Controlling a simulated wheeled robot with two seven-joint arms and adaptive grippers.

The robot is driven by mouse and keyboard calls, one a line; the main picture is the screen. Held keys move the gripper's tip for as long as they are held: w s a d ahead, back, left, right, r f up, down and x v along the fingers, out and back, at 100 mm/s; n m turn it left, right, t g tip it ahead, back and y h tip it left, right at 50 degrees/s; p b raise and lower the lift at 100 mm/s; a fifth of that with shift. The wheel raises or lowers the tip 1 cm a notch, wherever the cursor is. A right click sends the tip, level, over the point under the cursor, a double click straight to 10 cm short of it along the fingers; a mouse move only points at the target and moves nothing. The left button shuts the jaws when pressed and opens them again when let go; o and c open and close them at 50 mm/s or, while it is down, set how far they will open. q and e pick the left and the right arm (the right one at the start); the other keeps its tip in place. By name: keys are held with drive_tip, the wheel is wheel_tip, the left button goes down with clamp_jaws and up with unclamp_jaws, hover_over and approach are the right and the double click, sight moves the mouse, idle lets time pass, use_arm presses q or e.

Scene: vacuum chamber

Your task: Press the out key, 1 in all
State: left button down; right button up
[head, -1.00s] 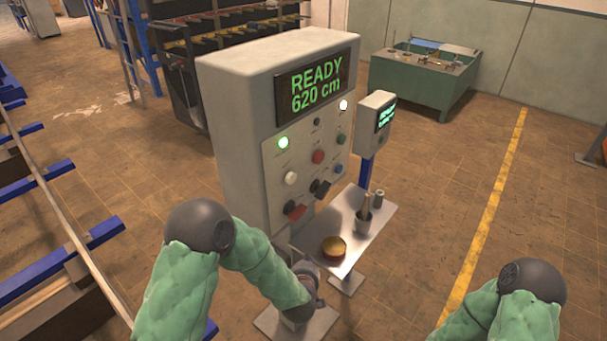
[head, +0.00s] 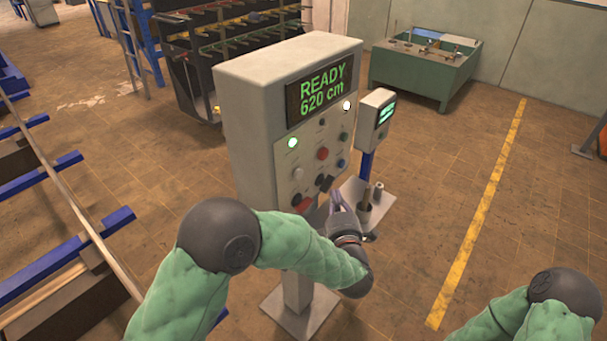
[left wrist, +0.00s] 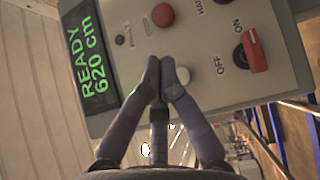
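The control box (head: 255,150) stands on a post and its lit display (head: 320,92) reads READY 620 cm. Its sloped front carries several round buttons, among them a red button (head: 323,153) and a white button (head: 298,172), plus a red rotary switch (head: 303,204). No label reading "out" is legible, so I cannot tell which key it is. My left gripper (head: 336,197) is in front of the lower panel. In the left wrist view its fingertips (left wrist: 160,68) are together and empty, beside the white button (left wrist: 183,75); contact is unclear. My right gripper is out of view.
A smaller display box (head: 377,112) stands on a blue post behind the panel. A metal shelf (head: 382,213) holding small cups is right of my left gripper. A green bench (head: 415,80) stands at the back.

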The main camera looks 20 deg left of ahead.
sight(299, 174)
use_arm(q)
drive_tip(key=w+a, duration=0.3)
drive_tip(key=a, duration=0.5)
drive_tip(key=shift+a, duration=0.15)
idle(0.4)
idle(1.3)
drive_tip(key=shift+w+a+b, duration=0.2)
drive_tip(key=shift+a+b, duration=0.2)
drive_tip(key=shift+b, duration=0.15)
